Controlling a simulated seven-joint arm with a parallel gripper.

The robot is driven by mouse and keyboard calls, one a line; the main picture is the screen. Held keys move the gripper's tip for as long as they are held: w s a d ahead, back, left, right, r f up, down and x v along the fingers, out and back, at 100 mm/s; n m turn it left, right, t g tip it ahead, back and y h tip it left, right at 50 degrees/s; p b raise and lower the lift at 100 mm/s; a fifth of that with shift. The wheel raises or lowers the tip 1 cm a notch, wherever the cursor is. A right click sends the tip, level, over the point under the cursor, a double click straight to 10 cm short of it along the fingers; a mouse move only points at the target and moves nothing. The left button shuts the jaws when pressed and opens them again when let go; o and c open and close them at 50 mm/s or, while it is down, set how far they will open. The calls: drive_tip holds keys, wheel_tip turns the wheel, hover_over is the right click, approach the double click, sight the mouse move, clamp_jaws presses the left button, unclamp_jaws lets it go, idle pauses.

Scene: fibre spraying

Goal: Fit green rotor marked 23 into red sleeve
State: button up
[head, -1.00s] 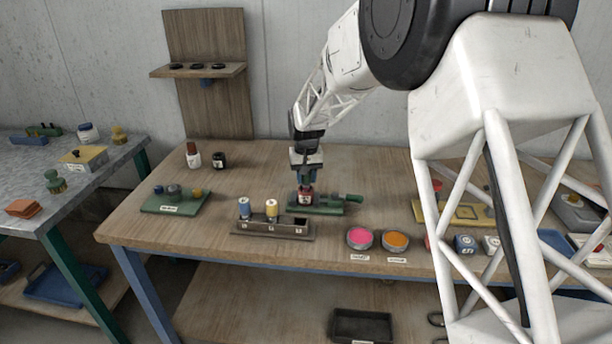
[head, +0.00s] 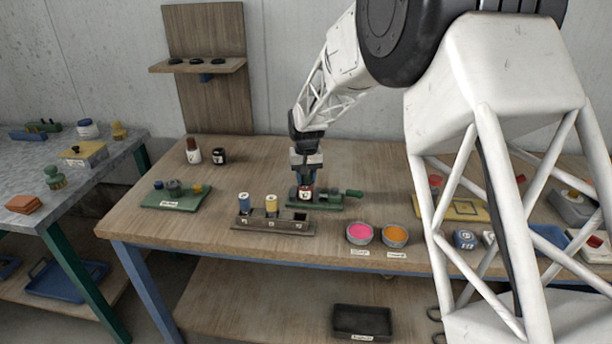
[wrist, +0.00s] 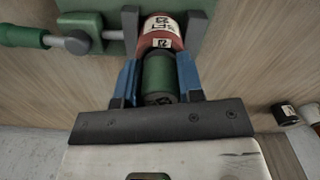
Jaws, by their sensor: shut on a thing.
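My gripper (wrist: 158,82) is shut on a green cylinder, the green rotor (wrist: 158,75), held between its blue fingers in the wrist view. The red sleeve (wrist: 160,38), with a pale label, is directly beyond the rotor's far end, in line with it. I cannot tell whether the rotor's end is inside the sleeve. The sleeve sits in a green fixture (wrist: 85,22) with a side handle. In the head view my gripper (head: 306,178) points down over the red sleeve (head: 306,193), and the rotor is hardly visible there.
A dark rack (head: 259,226) with a blue and a yellow spool and an empty slot is in front of the fixture. Pink (head: 359,233) and orange (head: 395,235) dishes are to the right. A green tray (head: 174,203) is at left. The table's back middle is clear.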

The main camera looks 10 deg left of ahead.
drive_tip(key=shift+f, duration=0.1)
drive_tip(key=o, duration=1.2)
drive_tip(key=shift+r, duration=3.95)
